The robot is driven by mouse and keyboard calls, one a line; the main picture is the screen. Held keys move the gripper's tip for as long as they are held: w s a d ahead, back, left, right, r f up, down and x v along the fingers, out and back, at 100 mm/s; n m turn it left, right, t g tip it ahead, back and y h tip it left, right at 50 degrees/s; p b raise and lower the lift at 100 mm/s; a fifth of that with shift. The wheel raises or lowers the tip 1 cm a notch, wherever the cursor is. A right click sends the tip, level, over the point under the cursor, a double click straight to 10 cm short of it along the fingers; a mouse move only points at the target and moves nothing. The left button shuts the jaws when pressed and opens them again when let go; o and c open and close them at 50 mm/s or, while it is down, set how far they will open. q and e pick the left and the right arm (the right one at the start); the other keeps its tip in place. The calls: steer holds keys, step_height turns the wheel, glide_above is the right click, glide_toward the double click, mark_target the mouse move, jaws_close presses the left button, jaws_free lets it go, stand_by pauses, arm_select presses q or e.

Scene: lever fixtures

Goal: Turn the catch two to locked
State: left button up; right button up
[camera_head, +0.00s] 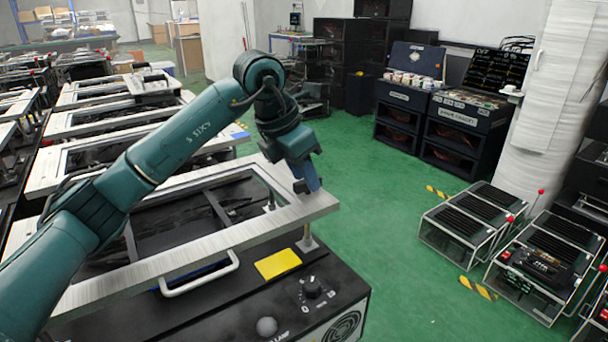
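My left arm reaches in from the left across the near fixture. Its gripper (307,184) points down at the right corner of the fixture's silver frame (190,250). A blue finger and a small dark part show there, close to the frame's edge. I cannot tell whether the fingers are open or shut, or whether they touch anything. No part is clearly readable as catch two; it may be small or hidden by the gripper. A metal post (307,238) stands under the frame's corner. My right gripper is not in view.
The near fixture's black base has a white handle (200,275), a yellow plate (278,264), a black dial (312,288) and a grey ball knob (266,326). More framed fixtures (110,120) line the left. Slatted units (470,225) stand at right. Green floor between is clear.

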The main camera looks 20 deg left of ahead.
arm_select(q)
steer(key=shift+w+f, duration=0.1)
steer(key=shift+f, duration=0.1)
steer(key=shift+c, duration=0.5)
jaws_close()
